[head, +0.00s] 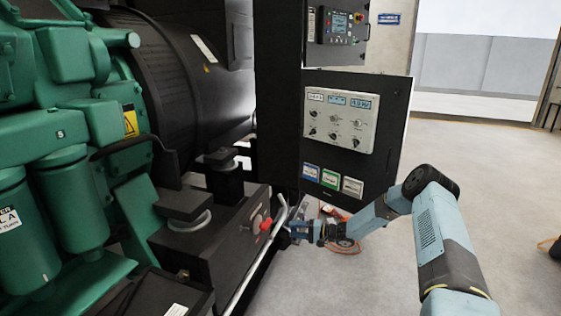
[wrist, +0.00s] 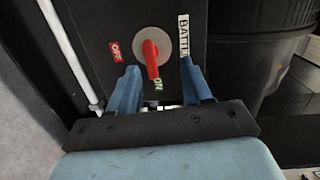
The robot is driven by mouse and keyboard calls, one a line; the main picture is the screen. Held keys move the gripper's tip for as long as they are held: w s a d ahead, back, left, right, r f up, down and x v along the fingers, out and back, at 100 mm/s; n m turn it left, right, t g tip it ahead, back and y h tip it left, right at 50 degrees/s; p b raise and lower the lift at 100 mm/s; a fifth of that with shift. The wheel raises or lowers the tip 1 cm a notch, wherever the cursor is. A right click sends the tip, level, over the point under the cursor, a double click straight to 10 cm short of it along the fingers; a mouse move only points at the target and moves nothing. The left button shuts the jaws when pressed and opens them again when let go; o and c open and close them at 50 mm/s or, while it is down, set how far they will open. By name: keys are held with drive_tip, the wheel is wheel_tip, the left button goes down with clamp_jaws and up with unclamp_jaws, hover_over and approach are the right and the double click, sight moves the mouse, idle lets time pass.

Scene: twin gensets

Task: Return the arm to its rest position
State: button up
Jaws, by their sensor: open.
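My arm (head: 440,235) reaches in from the lower right of the head view, bent at the elbow. My gripper (head: 290,228) is at its end, beside the black box (head: 210,250) and pointing at a red switch handle (head: 266,225). In the wrist view, the blue fingers of my gripper (wrist: 159,78) are open, one on each side of the lower line of the red handle (wrist: 151,58). The handle points down toward the green ON label (wrist: 157,85); a red OFF label (wrist: 115,51) is at its left. I cannot tell whether a finger touches the handle.
A light grey rail (head: 262,262) runs along the box close to my gripper. The green engine (head: 65,150) fills the left. A control panel (head: 340,119) on a black cabinet stands behind my arm. The floor (head: 475,150) at the right is mostly clear.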

drive_tip(key=s+d+r+n+g+h, duration=0.1)
drive_tip(key=s+r+n+g+h, duration=0.15)
drive_tip(key=s+r, duration=0.65)
drive_tip(key=s+d+r+n+g+h, duration=0.1)
drive_tip(key=s+r+h, duration=0.4)
drive_tip(key=r, duration=0.9)
drive_tip(key=s+d+r+n+g+h, duration=0.1)
drive_tip(key=s+r+n+h, duration=0.15)
drive_tip(key=s+r, duration=0.7)
drive_tip(key=s+d+r+m+t+h, duration=0.1)
drive_tip(key=s+d+r, duration=0.3)
drive_tip(key=s, duration=0.5)
drive_tip(key=s+d+r+m+t+h, duration=0.1)
drive_tip(key=s+d+r+t+h, duration=0.1)
drive_tip(key=s, duration=0.8)
drive_tip(key=s+d+r+m+t+h, duration=0.1)
drive_tip(key=s+d+r+t+h, duration=0.1)
drive_tip(key=s+d+r, duration=0.4)
drive_tip(key=s+r+h, duration=0.1)
drive_tip(key=s+r, duration=0.1)
drive_tip(key=s, duration=0.2)
drive_tip(key=shift+s+d+m+h, duration=0.15)
drive_tip(key=shift+d+m+h, duration=0.15)
drive_tip(key=shift+h, duration=0.1)
drive_tip(key=shift+t, duration=0.25)
